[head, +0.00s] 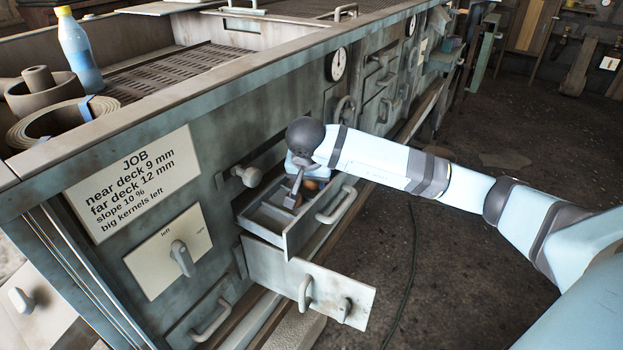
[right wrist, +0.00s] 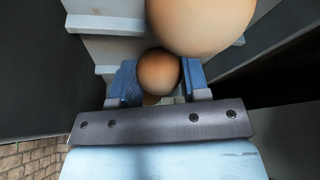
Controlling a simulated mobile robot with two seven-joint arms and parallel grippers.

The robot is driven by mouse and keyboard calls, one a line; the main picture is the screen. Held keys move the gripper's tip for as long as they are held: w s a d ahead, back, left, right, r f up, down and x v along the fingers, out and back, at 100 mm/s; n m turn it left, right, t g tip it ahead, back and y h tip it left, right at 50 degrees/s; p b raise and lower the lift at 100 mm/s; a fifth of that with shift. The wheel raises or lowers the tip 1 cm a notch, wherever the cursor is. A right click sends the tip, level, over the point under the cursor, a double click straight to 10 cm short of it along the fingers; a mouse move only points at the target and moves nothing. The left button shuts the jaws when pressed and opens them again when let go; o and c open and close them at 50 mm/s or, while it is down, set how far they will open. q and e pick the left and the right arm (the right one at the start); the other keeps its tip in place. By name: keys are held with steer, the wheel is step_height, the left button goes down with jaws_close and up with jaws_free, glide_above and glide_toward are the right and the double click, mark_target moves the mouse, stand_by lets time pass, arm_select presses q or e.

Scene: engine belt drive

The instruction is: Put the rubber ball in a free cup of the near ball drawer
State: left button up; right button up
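The near drawer (head: 258,232) is pulled out of the cabinet and divided by partitions. My right gripper (head: 306,165) reaches down into its far end, its fingers mostly hidden in the head view. In the right wrist view, a brown-orange ball (right wrist: 158,72) sits between the two blue fingers (right wrist: 158,85), which appear to touch it on both sides. A second, larger-looking pale orange ball (right wrist: 203,18) is just beyond at the top. Whether a cup under the ball is free is hidden. My left gripper is out of view.
A lower drawer (head: 268,272) with a handle also stands open. A grey rod with a block end (head: 297,186) shows at the upper drawer. A bottle (head: 78,52) and belt rolls (head: 45,92) stand on the cabinet top.

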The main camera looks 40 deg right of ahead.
steer(key=o, duration=0.4)
steer(key=shift+c, duration=0.2)
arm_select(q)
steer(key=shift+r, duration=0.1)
arm_select(e)
steer(key=shift+r, duration=0.2)
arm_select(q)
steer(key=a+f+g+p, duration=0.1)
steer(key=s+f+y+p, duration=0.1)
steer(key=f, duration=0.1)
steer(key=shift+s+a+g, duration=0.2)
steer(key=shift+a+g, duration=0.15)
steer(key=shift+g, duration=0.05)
arm_select(e)
steer(key=v, duration=1.2)
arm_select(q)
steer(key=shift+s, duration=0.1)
arm_select(e)
steer(key=shift+f, duration=0.1)
